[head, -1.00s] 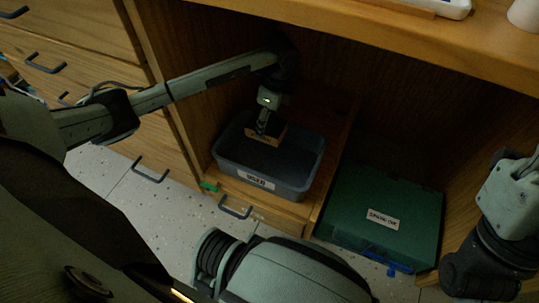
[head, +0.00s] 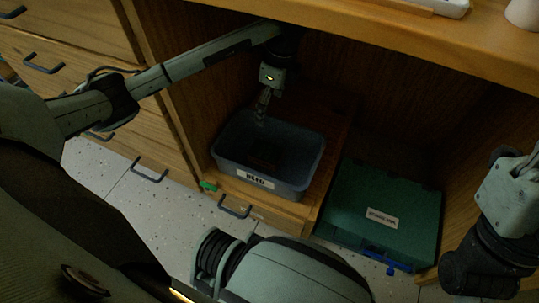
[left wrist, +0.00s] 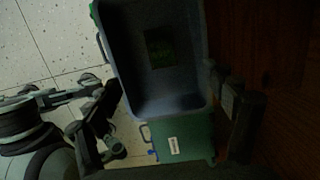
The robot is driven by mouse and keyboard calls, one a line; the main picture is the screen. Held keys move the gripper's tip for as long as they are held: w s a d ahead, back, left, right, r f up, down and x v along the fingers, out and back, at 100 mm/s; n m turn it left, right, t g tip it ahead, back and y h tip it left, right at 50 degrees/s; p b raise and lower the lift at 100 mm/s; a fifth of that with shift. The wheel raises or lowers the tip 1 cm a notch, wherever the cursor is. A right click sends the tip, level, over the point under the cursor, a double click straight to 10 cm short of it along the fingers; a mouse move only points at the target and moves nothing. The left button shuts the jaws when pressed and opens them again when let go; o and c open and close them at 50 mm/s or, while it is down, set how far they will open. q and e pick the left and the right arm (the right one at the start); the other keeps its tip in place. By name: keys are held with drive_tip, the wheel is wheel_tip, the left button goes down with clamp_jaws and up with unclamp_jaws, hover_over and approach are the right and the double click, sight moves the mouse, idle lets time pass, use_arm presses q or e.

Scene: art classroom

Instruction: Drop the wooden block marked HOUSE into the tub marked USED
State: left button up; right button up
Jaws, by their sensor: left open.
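The tub marked USED (head: 293,186) is a blue-grey open bin standing in the cabinet bay, its white label facing front. A dark, flat-looking block (head: 266,154) lies inside on the tub's floor; no marking on it can be read. It also shows in the left wrist view as a dim rectangle (left wrist: 158,48). My left gripper (head: 261,112) is open and empty above the back left part of the tub. In the left wrist view its fingers (left wrist: 165,103) stand wide apart with nothing between them. My right gripper is not in view.
A green labelled box (head: 350,205) stands right of the tub, lower down. The wooden cabinet top (head: 400,35) overhangs the bay. Drawers with dark handles (head: 150,170) line the left side. A small green item (head: 208,187) is by the tub's front left corner.

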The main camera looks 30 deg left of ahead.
use_arm(q)
drive_tip(key=r, duration=0.5)
drive_tip(key=shift+d+r, duration=0.2)
drive_tip(key=shift+d, duration=0.2)
drive_tip(key=shift+r, duration=0.25)
